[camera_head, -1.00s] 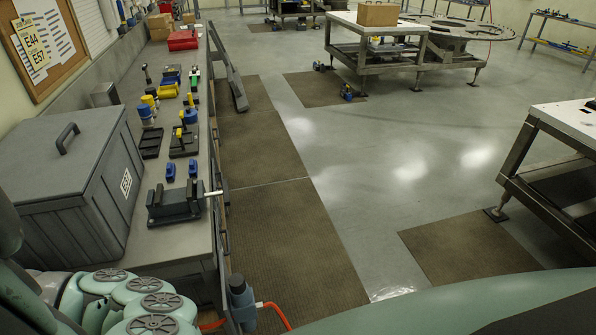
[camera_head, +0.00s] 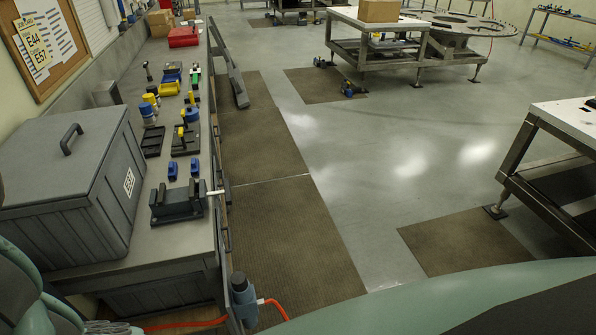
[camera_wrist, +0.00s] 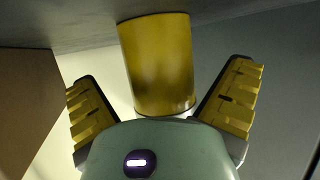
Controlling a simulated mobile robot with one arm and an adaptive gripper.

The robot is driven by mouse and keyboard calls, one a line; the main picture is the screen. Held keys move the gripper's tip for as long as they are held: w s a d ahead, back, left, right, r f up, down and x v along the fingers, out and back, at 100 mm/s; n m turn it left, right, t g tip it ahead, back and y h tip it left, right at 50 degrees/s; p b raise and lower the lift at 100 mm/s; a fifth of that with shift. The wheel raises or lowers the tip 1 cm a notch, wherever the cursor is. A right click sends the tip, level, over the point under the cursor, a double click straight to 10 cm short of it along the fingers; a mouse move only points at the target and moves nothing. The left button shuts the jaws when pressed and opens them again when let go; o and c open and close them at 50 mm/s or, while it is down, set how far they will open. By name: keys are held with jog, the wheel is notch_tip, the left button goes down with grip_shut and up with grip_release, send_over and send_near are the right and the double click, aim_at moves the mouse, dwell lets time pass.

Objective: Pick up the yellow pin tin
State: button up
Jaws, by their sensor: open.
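The yellow pin tin (camera_wrist: 158,68) is a plain yellow cylinder in the upper middle of the wrist view. One end meets a grey surface at the top of the picture, and the other end faces my gripper. My gripper (camera_wrist: 162,82) is open, with one yellow-padded finger on each side of the tin and gaps visible on both sides. The tin's lower end is close to the green palm; I cannot tell if they touch. In the head view my gripper does not show, and I cannot tell which of the small yellow items on the bench is this tin.
The grey workbench (camera_head: 165,240) runs along the left, with a large lidded grey bin (camera_head: 70,185), a black vise (camera_head: 178,203), blue blocks and a red case (camera_head: 184,37). A brown shape (camera_wrist: 25,105) stands left in the wrist view.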

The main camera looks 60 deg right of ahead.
jog(key=shift+a+f, duration=0.2)
jog(key=shift+a, duration=0.2)
jog(key=shift+c, duration=0.3)
jog(key=c, duration=1.4)
